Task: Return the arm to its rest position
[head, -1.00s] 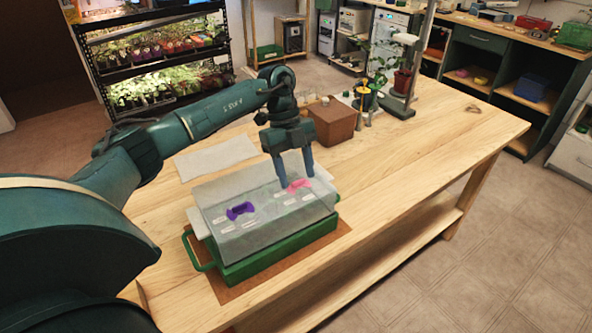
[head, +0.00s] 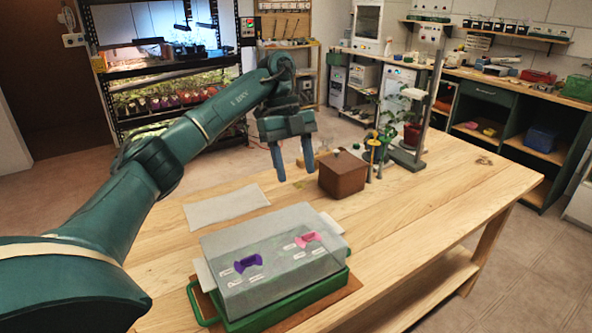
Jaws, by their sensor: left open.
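My left arm reaches in from the left over the wooden table. Its gripper (head: 295,176) is open and empty, with the two fingers pointing down. It hangs above the table behind the clear-lidded box (head: 272,268), apart from it, and left of a brown block (head: 342,174). The box has a green base (head: 290,303) and a translucent cover. My right gripper is not in view.
A white sheet (head: 227,204) lies on the table behind the box. Potted plants (head: 412,133) and a stand (head: 418,110) are at the table's far end. A plant rack (head: 160,75) stands at the back left. The table's right side is clear.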

